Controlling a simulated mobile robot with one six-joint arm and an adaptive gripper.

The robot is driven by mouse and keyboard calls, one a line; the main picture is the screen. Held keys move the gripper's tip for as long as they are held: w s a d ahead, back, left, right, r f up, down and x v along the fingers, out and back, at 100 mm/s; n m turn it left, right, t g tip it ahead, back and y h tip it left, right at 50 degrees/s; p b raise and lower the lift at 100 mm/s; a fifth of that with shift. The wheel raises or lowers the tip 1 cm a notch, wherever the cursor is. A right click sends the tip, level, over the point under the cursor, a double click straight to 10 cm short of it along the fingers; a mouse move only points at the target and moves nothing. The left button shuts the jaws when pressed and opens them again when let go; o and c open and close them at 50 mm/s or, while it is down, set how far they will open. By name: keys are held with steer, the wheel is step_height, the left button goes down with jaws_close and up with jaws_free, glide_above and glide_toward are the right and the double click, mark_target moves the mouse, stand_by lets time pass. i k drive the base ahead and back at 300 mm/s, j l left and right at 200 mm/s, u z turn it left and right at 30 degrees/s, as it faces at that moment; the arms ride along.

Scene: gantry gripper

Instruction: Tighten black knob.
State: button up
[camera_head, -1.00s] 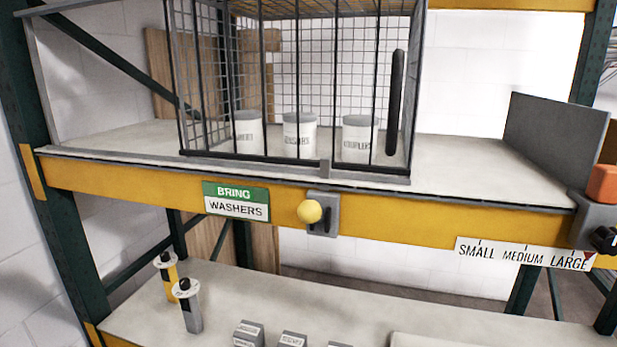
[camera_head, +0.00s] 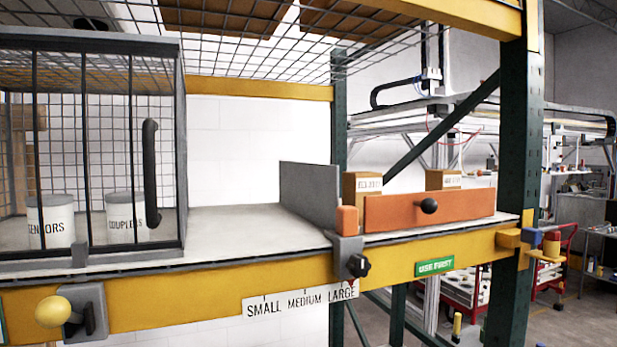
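A black lobed knob (camera_head: 358,265) sits on the front of a grey clamp block (camera_head: 347,248) on the yellow shelf beam, just above the right end of a label (camera_head: 300,300) reading SMALL MEDIUM LARGE. A small red mark shows by the word LARGE. A second black knob (camera_head: 429,206), round, is on the front of an orange panel (camera_head: 385,213) on the shelf. I cannot tell how tight either one is. My gripper is not in view.
A wire cage (camera_head: 183,150) with white canisters stands at the left. A yellow ball knob (camera_head: 53,311) sticks out from the beam at lower left. A grey divider plate (camera_head: 310,195) and cardboard boxes stand near the orange panel. Bare shelf (camera_head: 235,222) lies between cage and divider.

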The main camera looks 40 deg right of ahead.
mark_target(357, 266)
steer(key=z, duration=0.35)
steer(key=l+z, duration=0.15)
steer(key=z, duration=0.55)
steer(key=i, duration=0.05)
